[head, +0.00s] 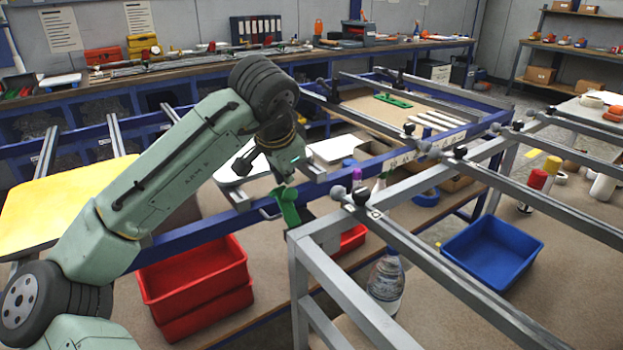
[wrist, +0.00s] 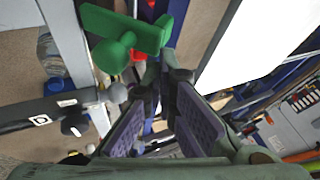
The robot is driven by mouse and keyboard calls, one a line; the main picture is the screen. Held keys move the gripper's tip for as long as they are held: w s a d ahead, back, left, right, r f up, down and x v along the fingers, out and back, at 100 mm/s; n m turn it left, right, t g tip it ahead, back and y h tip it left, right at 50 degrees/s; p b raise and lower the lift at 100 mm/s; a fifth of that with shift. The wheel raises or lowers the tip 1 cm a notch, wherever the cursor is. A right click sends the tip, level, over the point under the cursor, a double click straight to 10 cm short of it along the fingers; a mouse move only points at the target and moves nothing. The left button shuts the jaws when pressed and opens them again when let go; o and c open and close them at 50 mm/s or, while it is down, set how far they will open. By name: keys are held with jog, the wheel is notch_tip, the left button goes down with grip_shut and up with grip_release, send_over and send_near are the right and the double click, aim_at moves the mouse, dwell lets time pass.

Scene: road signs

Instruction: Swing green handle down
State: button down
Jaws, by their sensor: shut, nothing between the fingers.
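The green handle (head: 288,207) stands by the near corner of the grey metal frame, just below my gripper (head: 281,176) in the head view. In the wrist view the green handle (wrist: 124,36) is a bar with a rounded knob, lying slantwise at the top, just beyond the fingertips. My gripper (wrist: 163,82) shows there with its purple-padded fingers drawn together at the tips and nothing between them. I cannot tell whether a fingertip touches the handle. The handle's mount is partly hidden.
The grey frame (head: 380,317) with round-knobbed clamps fills the right foreground. A blue rail (head: 205,224) runs behind my gripper. Red bins (head: 195,282), a bottle (head: 386,284) and a blue bin (head: 492,254) sit below. Another green piece (head: 393,100) lies farther back.

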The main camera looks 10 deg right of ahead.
jog(key=shift+w+a+f, duration=0.2)
jog(key=shift+w+f, duration=0.15)
jog(key=shift+w, duration=0.15)
jog(key=shift+w+a+f, duration=0.2)
jog(key=shift+w+f, duration=0.15)
jog(key=shift+w, duration=0.15)
jog(key=shift+g, duration=0.7)
jog(key=shift+w+a+f+p, duration=0.25)
jog(key=shift+w+f+p, duration=0.35)
jog(key=shift+f, duration=0.4)
jog(key=shift+w+a+f+p, duration=0.25)
jog(key=shift+w+f+p, duration=0.25)
jog(key=shift+w+f, duration=0.35)
jog(key=shift+s+f, duration=0.15)
notch_tip(320, 180, up, 5)
jog(key=p, duration=0.4)
jog(key=shift+d, duration=0.15)
jog(key=w+a+r+b, duration=0.1)
jog(key=w+a+r, duration=0.1)
jog(key=a, duration=0.1)
jog(key=w+a+r+b, duration=0.2)
jog(key=w+a+r, duration=0.1)
jog(key=shift+w+r, duration=0.1)
jog(key=shift+w, duration=0.2)
